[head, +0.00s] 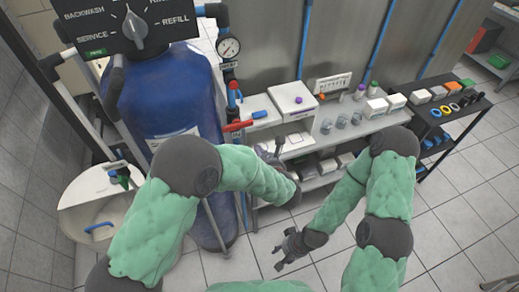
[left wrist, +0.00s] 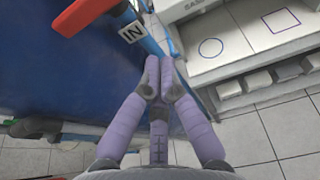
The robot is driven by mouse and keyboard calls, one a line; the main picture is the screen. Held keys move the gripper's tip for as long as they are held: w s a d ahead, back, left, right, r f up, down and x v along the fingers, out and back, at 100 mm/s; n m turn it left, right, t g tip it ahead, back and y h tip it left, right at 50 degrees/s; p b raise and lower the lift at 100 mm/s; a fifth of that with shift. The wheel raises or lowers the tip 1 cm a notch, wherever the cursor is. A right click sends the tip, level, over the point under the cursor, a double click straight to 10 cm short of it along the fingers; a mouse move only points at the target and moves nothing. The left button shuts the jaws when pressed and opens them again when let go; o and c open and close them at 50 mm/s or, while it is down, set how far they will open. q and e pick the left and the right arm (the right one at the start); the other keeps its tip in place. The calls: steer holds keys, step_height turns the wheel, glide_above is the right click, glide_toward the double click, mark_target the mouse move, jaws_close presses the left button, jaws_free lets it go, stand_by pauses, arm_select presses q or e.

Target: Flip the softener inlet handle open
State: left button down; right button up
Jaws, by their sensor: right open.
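A red lever handle (head: 237,126) sticks out beside the blue softener tank (head: 160,95). In the left wrist view a red handle (left wrist: 84,14) crosses the top left, with a white "IN" tag (left wrist: 132,32) by its end. My left gripper (head: 271,154) is just below and right of the red handle, partly hidden by my own arm. In the left wrist view its lavender fingers (left wrist: 159,68) are together below the tag, with nothing seen between them and apart from the handle. My right gripper (head: 281,257) is open and empty, low over the floor.
A pressure gauge (head: 229,47) is above. A white shelf bench (head: 335,135) with boxes and cups stands to the right, and a white round tank (head: 88,190) at lower left.

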mark_target(238, 126)
arm_select(q)
steer(key=w+a+r, duration=0.1)
steer(key=w+a, duration=0.1)
steer(key=w, duration=0.4)
steer(key=shift+w+r, duration=0.2)
steer(key=shift+r, duration=0.1)
